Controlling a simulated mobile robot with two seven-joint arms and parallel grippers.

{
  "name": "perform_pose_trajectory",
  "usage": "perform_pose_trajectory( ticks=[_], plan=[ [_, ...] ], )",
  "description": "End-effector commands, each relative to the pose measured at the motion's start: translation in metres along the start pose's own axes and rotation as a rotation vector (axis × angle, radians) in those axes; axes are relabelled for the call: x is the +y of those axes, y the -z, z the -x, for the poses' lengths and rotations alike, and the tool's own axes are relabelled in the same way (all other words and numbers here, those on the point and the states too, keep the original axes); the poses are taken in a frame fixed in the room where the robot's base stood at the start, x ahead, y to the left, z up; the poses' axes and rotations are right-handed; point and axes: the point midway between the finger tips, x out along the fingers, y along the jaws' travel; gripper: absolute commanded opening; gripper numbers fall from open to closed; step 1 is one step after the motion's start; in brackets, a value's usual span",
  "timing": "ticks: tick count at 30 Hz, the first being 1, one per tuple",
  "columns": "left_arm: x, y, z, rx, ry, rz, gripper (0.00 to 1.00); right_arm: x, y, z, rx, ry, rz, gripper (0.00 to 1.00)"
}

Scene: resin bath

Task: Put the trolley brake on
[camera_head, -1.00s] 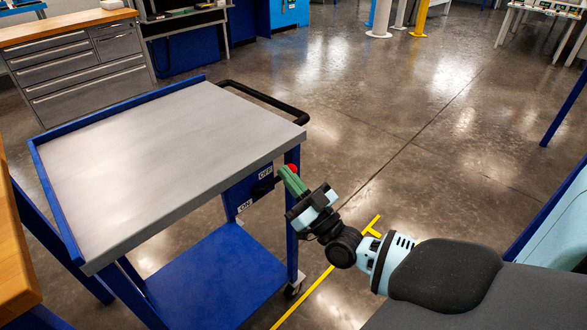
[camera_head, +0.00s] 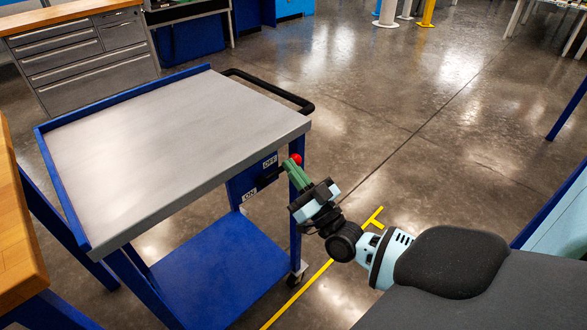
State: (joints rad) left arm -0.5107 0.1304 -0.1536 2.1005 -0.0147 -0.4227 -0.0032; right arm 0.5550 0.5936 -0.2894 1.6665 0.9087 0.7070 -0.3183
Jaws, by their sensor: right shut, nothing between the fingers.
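The blue trolley (camera_head: 170,140) with a grey top stands left of centre. On its right side is a blue brake panel (camera_head: 240,186) with an OFF label (camera_head: 270,162) up and to the right and an ON label (camera_head: 250,194) lower left. A black lever with a red knob (camera_head: 296,158) points toward the OFF end. My right gripper (camera_head: 291,168), with green fingers, is shut and empty. Its fingertips are at the lever just below the red knob; I cannot tell whether they touch. My left gripper is not in view.
A black push handle (camera_head: 270,90) curves off the trolley's far end. A wooden-topped bench (camera_head: 20,215) stands close at the left. A grey drawer cabinet (camera_head: 85,55) is behind. The floor to the right is open, with a yellow line (camera_head: 300,292).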

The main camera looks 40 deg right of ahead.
Motion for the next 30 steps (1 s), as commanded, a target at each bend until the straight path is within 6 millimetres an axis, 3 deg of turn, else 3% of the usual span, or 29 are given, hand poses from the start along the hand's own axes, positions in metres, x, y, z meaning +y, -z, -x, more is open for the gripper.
perform_pose_trajectory(
  ticks=[13, 30],
  plan=[
    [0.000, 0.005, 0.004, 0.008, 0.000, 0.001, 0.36, 0.000, -0.009, 0.005, -0.001, -0.082, -0.135, 0.00],
    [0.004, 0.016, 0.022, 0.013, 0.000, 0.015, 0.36, -0.011, -0.037, 0.021, 0.001, -0.350, -0.591, 0.00]
  ],
)
